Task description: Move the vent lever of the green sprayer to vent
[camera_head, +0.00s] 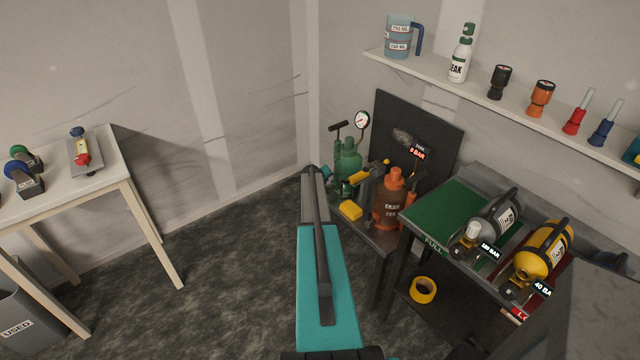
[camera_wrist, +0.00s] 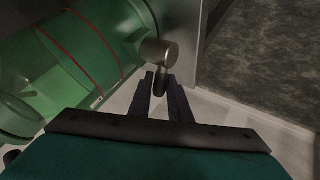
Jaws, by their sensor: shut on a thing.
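The green sprayer (camera_head: 348,160) stands at the back of the low bench, with a pump handle and a round gauge above it. Its green body (camera_wrist: 90,50) fills the upper left of the wrist view. Its vent lever (camera_wrist: 158,52) has a brass-coloured round hub and a short dark handle pointing down between my fingers. My gripper (camera_wrist: 162,86) is shut on that handle. In the head view my teal arm reaches toward the sprayer and hides part of the bench; the lever cannot be made out there.
A dark panel (camera_head: 440,125) rises behind. Grey (camera_head: 490,222) and yellow (camera_head: 540,255) cylinders lie on the right bench. Open floor lies to the left.

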